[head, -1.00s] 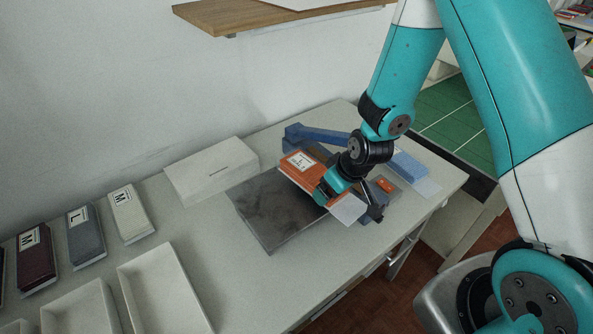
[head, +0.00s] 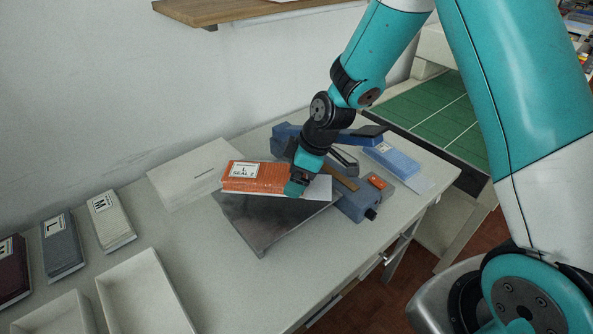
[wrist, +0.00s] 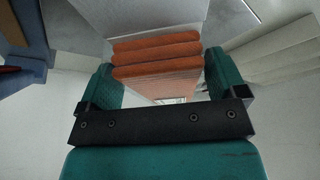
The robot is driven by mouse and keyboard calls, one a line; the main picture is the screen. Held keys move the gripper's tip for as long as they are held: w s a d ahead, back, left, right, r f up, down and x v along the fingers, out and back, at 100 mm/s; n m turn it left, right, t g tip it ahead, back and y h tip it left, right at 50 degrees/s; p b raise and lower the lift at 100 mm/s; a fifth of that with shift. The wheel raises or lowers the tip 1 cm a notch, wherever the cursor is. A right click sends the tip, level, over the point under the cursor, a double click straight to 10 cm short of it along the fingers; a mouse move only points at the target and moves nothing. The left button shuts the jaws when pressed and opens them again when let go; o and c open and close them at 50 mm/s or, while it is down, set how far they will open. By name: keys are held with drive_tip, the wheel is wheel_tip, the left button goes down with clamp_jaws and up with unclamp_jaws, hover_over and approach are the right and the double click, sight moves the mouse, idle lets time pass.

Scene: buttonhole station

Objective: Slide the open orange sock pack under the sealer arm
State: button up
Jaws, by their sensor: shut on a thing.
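The orange sock pack (head: 255,182) has a white label reading L and SEAL, and a pale open flap (head: 318,188) pointing right toward the sealer. My gripper (head: 297,186) is shut on the pack near its flap end. The pack appears over the dark plate (head: 262,232); whether it touches is unclear. In the wrist view its folded orange layers (wrist: 156,58) lie between the teal fingers of my gripper (wrist: 160,78). The blue sealer (head: 358,203) stands to the right, its arm (head: 362,134) raised behind my wrist. My wrist hides part of the sealer.
A blue pack (head: 394,158) lies right of the sealer. A white box (head: 185,172) stands behind the plate. Grey (head: 62,244) and cream (head: 110,222) packs and a white tray (head: 145,300) are at left. A wooden shelf (head: 225,10) hangs above.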

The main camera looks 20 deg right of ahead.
drive_tip(key=shift+f+b, duration=1.75)
drive_tip(key=shift+f, duration=0.85)
drive_tip(key=o, duration=0.7)
drive_tip(key=v, duration=1.7)
drive_tip(key=s+a+r+m, duration=0.1)
drive_tip(key=s+a+m, duration=0.1)
drive_tip(key=s, duration=0.5)
drive_tip(key=s+a+r+m+g, duration=0.1)
drive_tip(key=s+a+r, duration=0.1)
drive_tip(key=s+a, duration=0.2)
drive_tip(key=s+a+r+m+g, duration=0.1)
drive_tip(key=s+a, duration=0.3)
drive_tip(key=s, duration=0.6)
drive_tip(key=shift+s+r+m+b, duration=0.4)
drive_tip(key=shift+r+m+b, duration=0.05)
drive_tip(key=shift+m, duration=0.35)
